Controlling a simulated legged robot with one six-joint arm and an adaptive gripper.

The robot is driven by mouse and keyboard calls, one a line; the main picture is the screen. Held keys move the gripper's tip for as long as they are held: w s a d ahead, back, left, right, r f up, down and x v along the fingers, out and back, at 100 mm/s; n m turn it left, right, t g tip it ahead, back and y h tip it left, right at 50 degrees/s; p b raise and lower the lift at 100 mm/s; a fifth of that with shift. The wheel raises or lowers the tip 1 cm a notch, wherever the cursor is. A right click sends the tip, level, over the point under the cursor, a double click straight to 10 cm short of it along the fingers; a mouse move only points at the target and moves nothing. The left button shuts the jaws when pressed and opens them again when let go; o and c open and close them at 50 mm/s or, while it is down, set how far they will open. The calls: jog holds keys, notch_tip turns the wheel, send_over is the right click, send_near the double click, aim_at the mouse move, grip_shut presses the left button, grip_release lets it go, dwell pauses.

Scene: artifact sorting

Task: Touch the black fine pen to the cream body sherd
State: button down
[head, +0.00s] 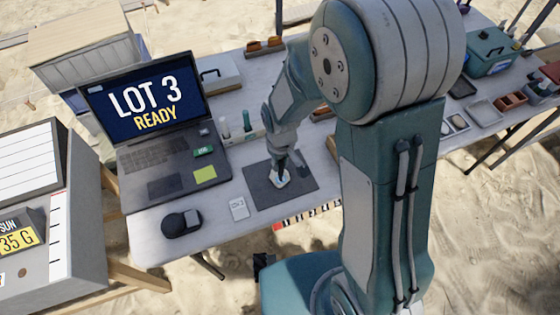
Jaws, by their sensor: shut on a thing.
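A pale cream sherd (280,180) lies on the dark grey mat (302,186) in the middle of the table. My gripper (281,157) points down right above the sherd, shut on a thin dark thing that appears to be the black fine pen. The pen is small and mostly hidden by the fingers. Its lower end is at or just above the sherd; I cannot tell whether they touch.
An open laptop (150,165) reading "LOT 3 READY" stands left of the mat. Bottles (247,121) stand behind the mat. Trays (485,112) and a teal case (490,52) are at right.

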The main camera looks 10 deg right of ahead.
jog(key=shift+r, duration=4)
